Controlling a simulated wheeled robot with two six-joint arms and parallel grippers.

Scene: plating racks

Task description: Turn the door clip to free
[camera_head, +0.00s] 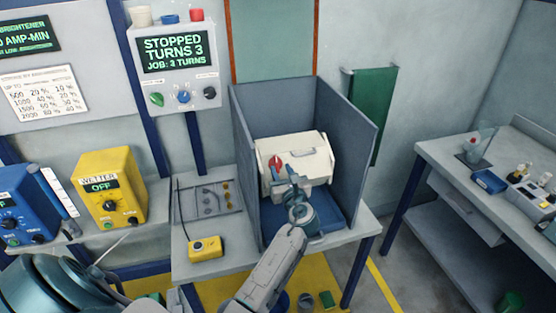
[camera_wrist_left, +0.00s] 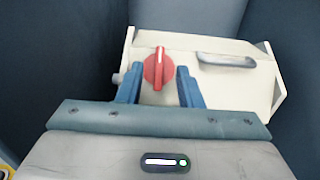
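The door clip (camera_head: 275,162) is a red round knob with a raised grip bar on the front of a cream box (camera_head: 312,150). In the left wrist view the clip (camera_wrist_left: 158,68) has its bar standing about upright. My left gripper (camera_head: 288,180) is at the box front, inside the grey booth. Its two blue fingers (camera_wrist_left: 158,84) are open, one on each side of the clip, with gaps showing between them and the knob. Whether the fingertips reach the clip's depth I cannot tell. My right gripper is not in view.
Grey booth walls (camera_head: 355,150) stand left, behind and right of the box. A silver handle (camera_wrist_left: 226,60) is right of the clip. A yellow pendant (camera_head: 205,248) and a tool board (camera_head: 208,200) lie on the bench left of the booth. A display reads "STOPPED" (camera_head: 172,52).

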